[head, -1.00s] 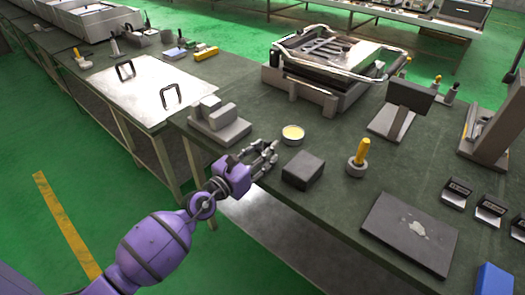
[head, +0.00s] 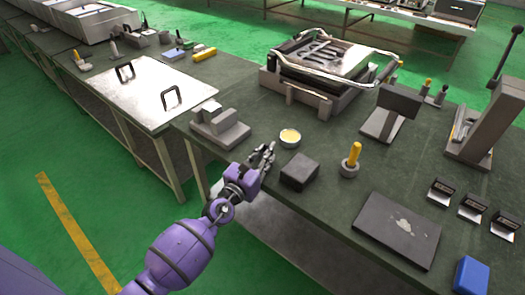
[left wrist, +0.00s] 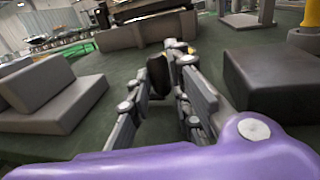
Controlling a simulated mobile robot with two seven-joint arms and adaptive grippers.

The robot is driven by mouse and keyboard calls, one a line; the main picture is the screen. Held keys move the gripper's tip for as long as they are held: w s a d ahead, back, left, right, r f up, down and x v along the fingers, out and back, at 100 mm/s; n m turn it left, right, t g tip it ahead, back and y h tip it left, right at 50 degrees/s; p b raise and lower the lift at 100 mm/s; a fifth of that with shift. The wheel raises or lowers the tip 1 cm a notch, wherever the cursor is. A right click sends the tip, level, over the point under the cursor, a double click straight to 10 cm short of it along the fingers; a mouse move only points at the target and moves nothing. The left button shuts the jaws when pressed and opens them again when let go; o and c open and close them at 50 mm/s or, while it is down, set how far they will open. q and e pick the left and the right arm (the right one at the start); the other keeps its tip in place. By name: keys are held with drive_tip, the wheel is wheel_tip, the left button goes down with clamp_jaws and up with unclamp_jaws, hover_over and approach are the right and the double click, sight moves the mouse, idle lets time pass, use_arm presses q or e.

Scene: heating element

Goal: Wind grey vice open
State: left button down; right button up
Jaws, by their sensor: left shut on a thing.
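The grey vice (head: 220,126), a stepped body with two grey jaw blocks, stands at the bench's near left edge. It also shows at the left of the left wrist view (left wrist: 48,92). My left gripper (head: 264,155) is just right of the vice, low over the bench edge, between it and a dark block. In the left wrist view its fingers (left wrist: 172,72) are closed around a small dark part (left wrist: 158,78). The fingers mostly hide this part, and I cannot tell whether it is the vice's handle. My right gripper is not in view.
A dark block (head: 299,172) is close on the gripper's right, and a round dish with a yellow top (head: 290,138) lies behind it. A peg with a yellow handle (head: 351,160) and a dark plate (head: 398,230) are farther right. Open bench lies between them.

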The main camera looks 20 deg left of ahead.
use_arm(q)
drive_tip(key=c, duration=1.9)
unclamp_jaws()
drive_tip(key=shift+o, duration=1.3)
drive_tip(key=shift+s, duration=0.1)
drive_tip(key=s+a, duration=0.2)
drive_tip(key=s, duration=0.9)
drive_tip(key=shift+s, duration=0.3)
drive_tip(key=shift+a, duration=0.1)
